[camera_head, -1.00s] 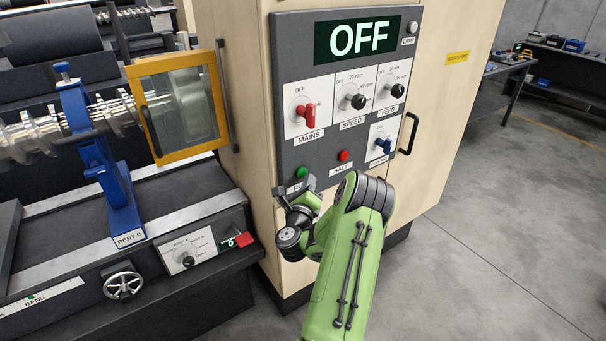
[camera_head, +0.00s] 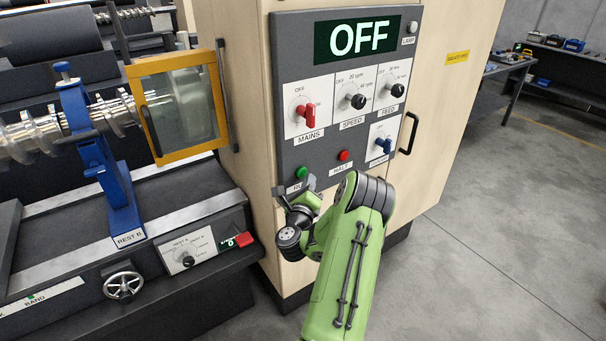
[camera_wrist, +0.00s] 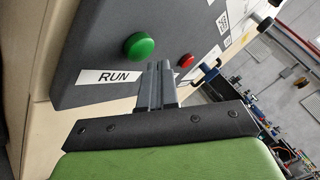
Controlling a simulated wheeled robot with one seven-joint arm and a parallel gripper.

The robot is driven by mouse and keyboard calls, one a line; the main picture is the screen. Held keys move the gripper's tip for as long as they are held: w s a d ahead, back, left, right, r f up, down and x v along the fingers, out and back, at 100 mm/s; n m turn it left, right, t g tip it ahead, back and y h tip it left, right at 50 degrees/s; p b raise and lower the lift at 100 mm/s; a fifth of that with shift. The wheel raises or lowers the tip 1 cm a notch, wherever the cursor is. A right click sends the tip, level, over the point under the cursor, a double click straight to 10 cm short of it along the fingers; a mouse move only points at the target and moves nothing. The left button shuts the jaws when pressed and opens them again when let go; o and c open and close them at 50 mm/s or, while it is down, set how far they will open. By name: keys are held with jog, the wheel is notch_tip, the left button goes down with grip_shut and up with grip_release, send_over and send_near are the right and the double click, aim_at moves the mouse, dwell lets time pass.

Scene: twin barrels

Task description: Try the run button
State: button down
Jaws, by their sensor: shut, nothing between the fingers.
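The green RUN button (camera_head: 301,173) sits low on the grey control panel (camera_head: 290,100), left of the red HALT button (camera_head: 344,155). In the wrist view the green button (camera_wrist: 138,46) stands out from the panel above its RUN label (camera_wrist: 112,77). My gripper (camera_wrist: 159,68) is shut with nothing between its fingers. In that view its fingertips are just right of the green button and look apart from it. In the head view my gripper (camera_head: 306,183) is at the panel's lower edge and partly hides the RUN label. The display (camera_head: 358,38) reads OFF.
The red MAINS knob (camera_head: 305,113), SPEED knob (camera_head: 355,101), FEED knob (camera_head: 393,89) and a blue knob (camera_head: 383,145) sit above and right. A dark door handle (camera_head: 409,133) sticks out at the right. A machine with a yellow-framed guard (camera_head: 178,151) stands left.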

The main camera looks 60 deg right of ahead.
dwell(0.4)
jog(key=shift+w+d+p, duration=0.2)
jog(key=shift+w+p, duration=0.2)
jog(key=shift+p, duration=0.15)
jog(key=shift+w+d+p, duration=0.2)
jog(key=shift+w+p, duration=0.25)
jog(key=shift+p, duration=0.2)
dwell(0.5)
jog(key=shift+s, duration=0.1)
jog(key=shift+s+a+b, duration=0.4)
jog(key=shift+s+b, duration=0.35)
jog(key=shift+b, duration=0.4)
jog(key=shift+s, duration=0.1)
jog(key=s+a+b, duration=0.1)
jog(key=s+b, duration=0.1)
jog(key=s+a+b, duration=0.1)
jog(key=s+b, duration=0.1)
jog(key=b, duration=0.1)
jog(key=shift+s+a, duration=0.1)
jog(key=shift+a, duration=0.05)
